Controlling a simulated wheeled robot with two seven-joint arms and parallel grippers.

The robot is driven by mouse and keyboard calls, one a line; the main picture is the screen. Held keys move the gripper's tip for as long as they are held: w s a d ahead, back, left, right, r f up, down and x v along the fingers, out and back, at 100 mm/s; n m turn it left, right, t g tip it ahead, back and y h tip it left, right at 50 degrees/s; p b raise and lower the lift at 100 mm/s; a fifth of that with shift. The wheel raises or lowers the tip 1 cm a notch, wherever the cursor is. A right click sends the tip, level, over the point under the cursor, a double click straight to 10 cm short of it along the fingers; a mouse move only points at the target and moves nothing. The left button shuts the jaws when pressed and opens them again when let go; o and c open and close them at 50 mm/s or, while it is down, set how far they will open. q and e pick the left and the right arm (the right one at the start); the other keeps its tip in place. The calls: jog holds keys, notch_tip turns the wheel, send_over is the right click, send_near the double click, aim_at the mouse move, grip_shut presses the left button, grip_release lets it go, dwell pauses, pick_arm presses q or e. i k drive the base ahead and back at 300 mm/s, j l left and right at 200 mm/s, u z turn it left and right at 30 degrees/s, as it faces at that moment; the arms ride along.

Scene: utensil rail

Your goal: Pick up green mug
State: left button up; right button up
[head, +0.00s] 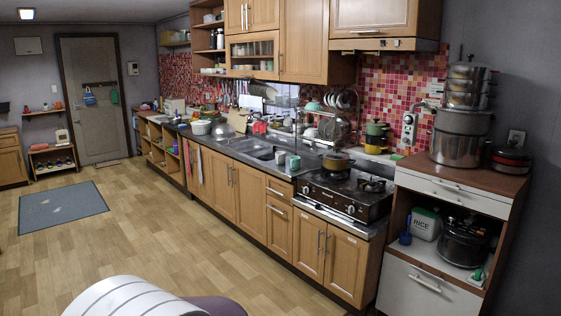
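A small green mug (295,163) stands on the counter edge in the middle of the head view, in front of the sink area and left of the stove. A pale cup (280,157) stands close beside it on the left. The mug is small in the picture, and I cannot make out its handle. Neither of my grippers shows in the head view.
A black gas stove (345,192) with an olive pot (337,161) is right of the mug. A dish rack (328,122) stands behind. A cabinet (455,187) with large steel pots is at right. Wooden floor (175,220) before the counter is open; a grey mat (62,206) lies left.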

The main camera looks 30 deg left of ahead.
aim_at(295, 160)
jog(key=i+j+u, duration=0.15)
jog(key=i, duration=0.15)
jog(key=i+j+u, duration=0.45)
jog(key=i, duration=0.25)
jog(key=i+j+u, duration=0.1)
jog(key=i+u, duration=0.15)
jog(key=i, duration=0.3)
jog(key=i+u, duration=0.2)
jog(key=i, duration=0.35)
jog(key=i+l+u, duration=0.1)
jog(key=i+u, duration=0.15)
jog(key=i, duration=0.25)
jog(key=i+l+u, duration=0.25)
jog(key=i, duration=0.3)
jog(key=i+l+u, duration=0.25)
jog(key=i, duration=0.25)
jog(key=i+z, duration=0.15)
jog(key=i, duration=0.3)
jog(key=i+j+z, duration=0.2)
jog(key=i, duration=0.25)
jog(key=i+j+z, duration=0.15)
jog(key=i, duration=0.3)
